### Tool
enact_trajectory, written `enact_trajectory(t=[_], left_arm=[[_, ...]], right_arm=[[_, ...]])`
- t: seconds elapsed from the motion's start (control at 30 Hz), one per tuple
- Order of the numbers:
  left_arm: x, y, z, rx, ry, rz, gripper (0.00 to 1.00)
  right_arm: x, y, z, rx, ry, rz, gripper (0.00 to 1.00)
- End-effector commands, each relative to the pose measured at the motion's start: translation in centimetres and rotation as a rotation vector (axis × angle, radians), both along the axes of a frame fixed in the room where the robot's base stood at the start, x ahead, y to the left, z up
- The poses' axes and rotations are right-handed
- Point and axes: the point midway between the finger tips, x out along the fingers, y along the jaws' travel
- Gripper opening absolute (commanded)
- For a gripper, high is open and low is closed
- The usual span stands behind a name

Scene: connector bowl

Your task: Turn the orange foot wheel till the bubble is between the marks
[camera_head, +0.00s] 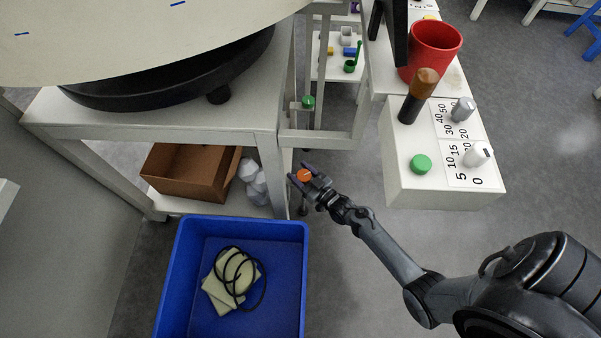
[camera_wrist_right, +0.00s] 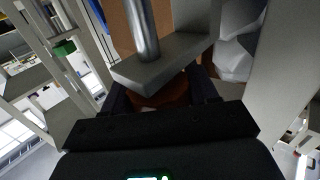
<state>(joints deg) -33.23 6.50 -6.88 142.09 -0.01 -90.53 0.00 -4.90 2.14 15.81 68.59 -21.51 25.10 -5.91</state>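The orange foot wheel (camera_head: 304,175) is low by the front corner of the white table. My right gripper (camera_head: 301,174) is at it, with one finger on each side. In the right wrist view the wheel (camera_wrist_right: 160,98) looks dark orange between the two dark fingers, under a grey bracket (camera_wrist_right: 160,68) with a metal rod. The wheel nearly fills the gap, but I cannot tell whether the fingers press on it. A green foot wheel (camera_head: 308,102) is farther back; it also shows in the right wrist view (camera_wrist_right: 64,48). The bubble and its marks are not seen. My left gripper is not in view.
A blue bin (camera_head: 305,262) with a cable and pale item stands in front of the table. A cardboard box (camera_head: 190,172) is on the lower shelf. A white panel (camera_head: 440,195) with knobs and a green button is at right. Grey floor is clear below the gripper.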

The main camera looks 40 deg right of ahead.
Motion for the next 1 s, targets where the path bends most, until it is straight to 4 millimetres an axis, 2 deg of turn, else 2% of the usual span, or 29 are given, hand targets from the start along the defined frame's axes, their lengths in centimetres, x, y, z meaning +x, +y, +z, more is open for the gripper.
enact_trajectory(t=[0.03, 0.17, 0.27, 0.5, 0.87, 0.9, 1.0], left_arm=[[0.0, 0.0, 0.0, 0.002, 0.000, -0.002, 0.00], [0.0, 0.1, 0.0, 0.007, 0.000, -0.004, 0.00], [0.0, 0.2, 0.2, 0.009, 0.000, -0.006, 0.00], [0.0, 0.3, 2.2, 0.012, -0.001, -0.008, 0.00], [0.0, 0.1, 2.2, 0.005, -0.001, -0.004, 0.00], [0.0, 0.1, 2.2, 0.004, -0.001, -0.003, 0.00], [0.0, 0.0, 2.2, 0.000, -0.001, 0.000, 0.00]], right_arm=[[0.0, 0.0, 0.0, 0.000, 0.000, 0.000, 0.48], [0.0, 0.0, 0.0, 0.000, 0.000, 0.000, 0.28], [0.0, 0.0, 0.1, 0.001, -0.001, -0.010, 0.28], [0.0, -0.2, 0.3, 0.005, 0.000, -0.174, 0.28], [0.0, -0.4, 0.0, 0.000, -0.001, -0.223, 0.28], [0.0, -0.4, 0.0, 0.000, -0.001, -0.223, 0.60], [0.0, -0.4, 0.0, 0.000, -0.001, -0.223, 0.75]])
